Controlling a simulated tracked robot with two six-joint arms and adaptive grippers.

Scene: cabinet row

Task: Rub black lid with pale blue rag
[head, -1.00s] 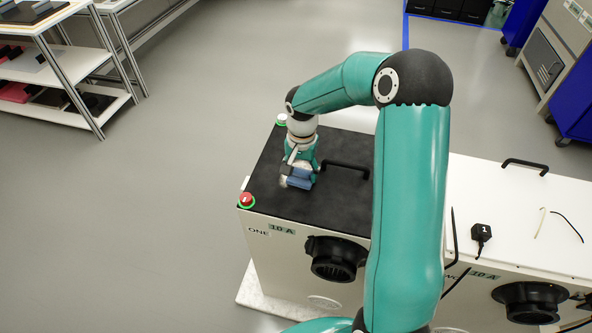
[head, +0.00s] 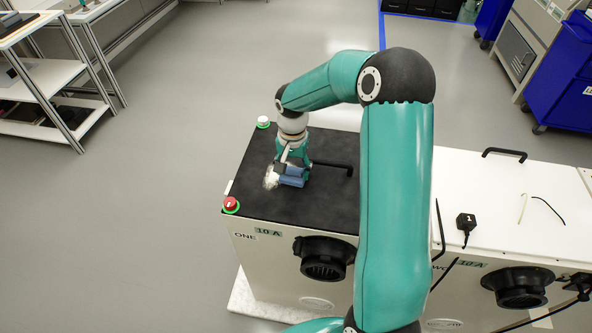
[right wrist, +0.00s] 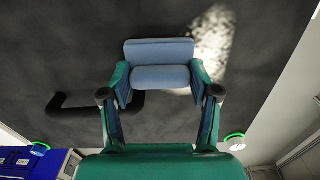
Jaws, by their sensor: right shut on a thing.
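The black lid (head: 255,192) is the flat dark top of the left cabinet. It fills most of the right wrist view (right wrist: 60,60). My right gripper (head: 291,171) is over the middle of the lid, shut on the pale blue rag (head: 290,179). In the right wrist view the folded rag (right wrist: 160,52) sits between both fingertips. The rag is at or just above the lid surface; contact is hard to tell. A whitish patch (head: 270,178) marks the lid just left of the rag. It also shows in the right wrist view (right wrist: 215,45). My left gripper is out of view.
A black handle (head: 335,166) rises from the lid right of the gripper. A red button (head: 231,204) and a white button (head: 263,122) stand at the lid's left corners. A white-topped cabinet (head: 500,195) adjoins on the right. Open floor lies left.

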